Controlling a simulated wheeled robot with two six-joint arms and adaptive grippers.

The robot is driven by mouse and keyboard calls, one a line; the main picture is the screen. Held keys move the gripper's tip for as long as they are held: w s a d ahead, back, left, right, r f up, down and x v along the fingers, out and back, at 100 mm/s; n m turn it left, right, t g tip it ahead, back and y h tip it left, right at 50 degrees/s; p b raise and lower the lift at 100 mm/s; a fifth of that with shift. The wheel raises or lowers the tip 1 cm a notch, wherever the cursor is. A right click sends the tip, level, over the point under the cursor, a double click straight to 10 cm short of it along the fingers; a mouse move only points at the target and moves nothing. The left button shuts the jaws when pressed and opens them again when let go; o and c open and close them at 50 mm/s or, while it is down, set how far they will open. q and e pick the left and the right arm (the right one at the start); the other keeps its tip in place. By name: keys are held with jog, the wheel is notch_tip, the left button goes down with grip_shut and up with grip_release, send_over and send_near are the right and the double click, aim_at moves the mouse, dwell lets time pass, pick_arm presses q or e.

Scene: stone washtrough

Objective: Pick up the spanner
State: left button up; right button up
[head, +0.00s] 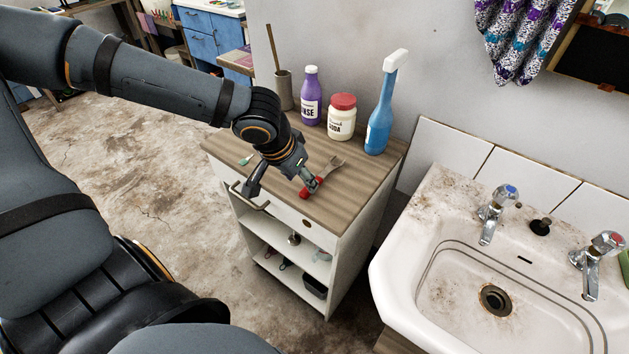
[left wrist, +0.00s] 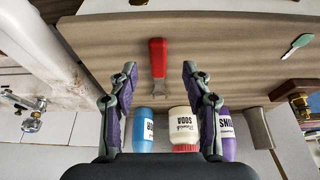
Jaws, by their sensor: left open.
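The spanner lies on the wooden top of the small white cabinet. Its red handle (head: 309,188) points toward the cabinet's front edge, and its grey metal end (head: 336,162) points toward the back wall. My left gripper (head: 283,189) is over the front of the cabinet top, open and empty, and partly covers the handle. In the left wrist view the spanner (left wrist: 157,57) appears between the two spread fingers (left wrist: 160,70); I cannot tell the exact height gap. My right gripper is not in view.
Behind the spanner stand a blue spray bottle (head: 379,115), a white jar with red lid (head: 342,118), a purple bottle (head: 310,98) and a grey holder (head: 284,90). A small teal-ended item (left wrist: 301,43) lies to one side. A sink (head: 440,237) is at right.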

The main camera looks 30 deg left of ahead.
aim_at(306, 189)
pick_arm(q)
jog(key=b+x, duration=0.1)
jog(key=x, duration=0.3)
jog(key=shift+w, duration=0.3)
jog(key=shift+s, duration=0.1)
grip_shut()
